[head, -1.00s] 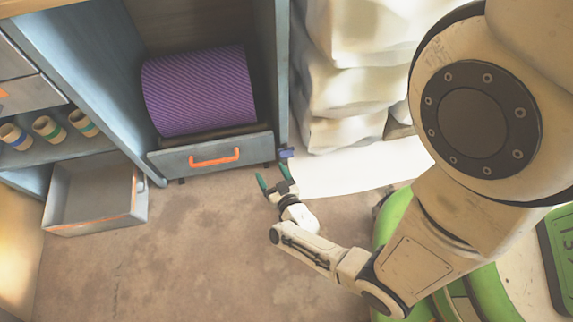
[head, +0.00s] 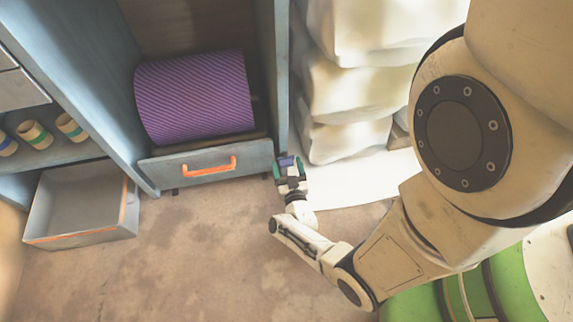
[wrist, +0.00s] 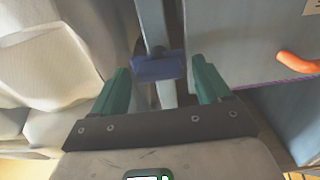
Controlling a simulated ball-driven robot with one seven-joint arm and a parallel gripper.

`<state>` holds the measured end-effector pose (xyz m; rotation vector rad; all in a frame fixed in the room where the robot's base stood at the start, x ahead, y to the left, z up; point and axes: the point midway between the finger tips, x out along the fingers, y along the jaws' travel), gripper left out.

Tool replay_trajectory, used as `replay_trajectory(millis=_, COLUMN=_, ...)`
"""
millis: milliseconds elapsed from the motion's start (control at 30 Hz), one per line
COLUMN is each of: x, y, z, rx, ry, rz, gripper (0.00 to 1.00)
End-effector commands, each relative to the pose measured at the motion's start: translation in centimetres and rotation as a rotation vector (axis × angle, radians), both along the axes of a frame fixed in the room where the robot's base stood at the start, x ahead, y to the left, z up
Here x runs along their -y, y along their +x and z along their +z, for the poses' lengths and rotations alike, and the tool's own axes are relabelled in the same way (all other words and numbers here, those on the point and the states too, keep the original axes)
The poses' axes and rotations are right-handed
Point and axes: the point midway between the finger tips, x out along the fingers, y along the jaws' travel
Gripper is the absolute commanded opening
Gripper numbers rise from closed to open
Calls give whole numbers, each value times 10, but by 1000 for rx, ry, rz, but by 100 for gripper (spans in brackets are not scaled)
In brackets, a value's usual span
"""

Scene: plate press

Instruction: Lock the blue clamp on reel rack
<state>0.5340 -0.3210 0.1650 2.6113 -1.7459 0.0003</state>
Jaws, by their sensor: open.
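The blue clamp (head: 287,160) is a small block on the lower front of the rack's right upright. In the wrist view the clamp (wrist: 158,66) lies crosswise over the pale upright, just beyond and between my fingertips. My gripper (head: 290,171) is open, with one green finger on each side of the clamp in the head view. In the wrist view my gripper (wrist: 158,82) shows a wide gap with nothing held. I cannot tell whether a finger touches the clamp. The reel rack (head: 281,75) holds a purple ribbed reel (head: 195,97).
A grey front panel with an orange handle (head: 206,168) is below the reel. An open empty drawer (head: 82,205) juts out at the lower left. Stacked white sacks (head: 345,80) stand close on the right, above a white sheet (head: 365,180). The brown floor in front is clear.

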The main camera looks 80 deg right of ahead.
Motion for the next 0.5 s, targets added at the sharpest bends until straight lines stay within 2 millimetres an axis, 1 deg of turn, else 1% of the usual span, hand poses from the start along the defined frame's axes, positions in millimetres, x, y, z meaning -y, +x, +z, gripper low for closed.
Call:
replay_trajectory(millis=33, x=5, y=2, z=-1, rx=0, ry=-1, rz=-1, gripper=77)
replay_trajectory(millis=133, x=11, y=4, z=0, rx=0, ry=0, rz=0, gripper=77)
replay_trajectory(millis=467, x=13, y=5, z=0, rx=0, ry=1, rz=0, gripper=77)
replay_trajectory(millis=500, x=13, y=5, z=0, rx=0, ry=1, rz=0, gripper=73)
